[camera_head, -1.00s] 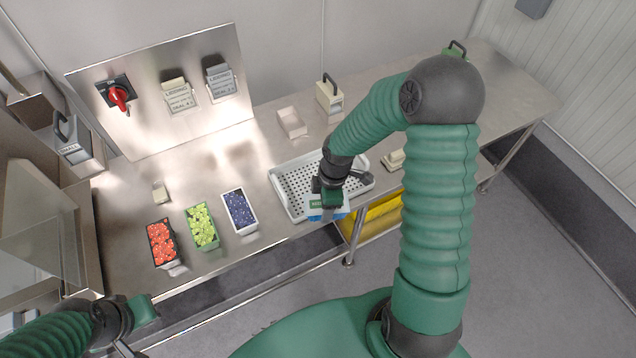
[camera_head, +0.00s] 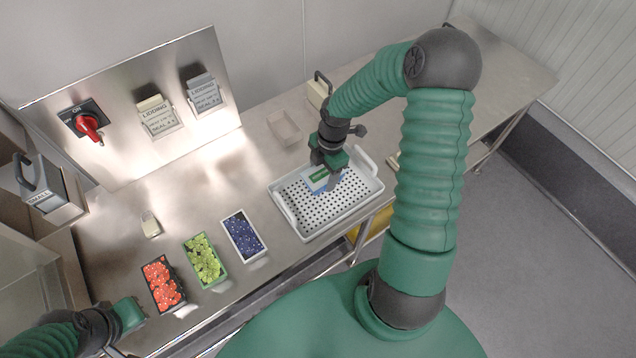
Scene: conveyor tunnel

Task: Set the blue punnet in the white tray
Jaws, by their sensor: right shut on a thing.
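The white tray (camera_head: 291,222), with a perforated floor, lies on the steel table right of centre. My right gripper (camera_head: 324,180) is over the tray, toward its back. It is shut on the blue punnet (camera_head: 319,182), which shows as a pale top with blue edges. The gripper hides part of the punnet, and I cannot tell whether the punnet touches the tray floor. My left gripper (camera_head: 133,317) is at the lower left, near the table's front edge, and its fingers are not clear.
Red (camera_head: 163,284), green (camera_head: 205,260) and dark-blue (camera_head: 243,235) filled punnets stand in a row left of the tray. An empty pale punnet (camera_head: 285,128) is behind the tray. A panel with a red switch (camera_head: 88,124) stands at the back left. Table between panel and punnets is mostly clear.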

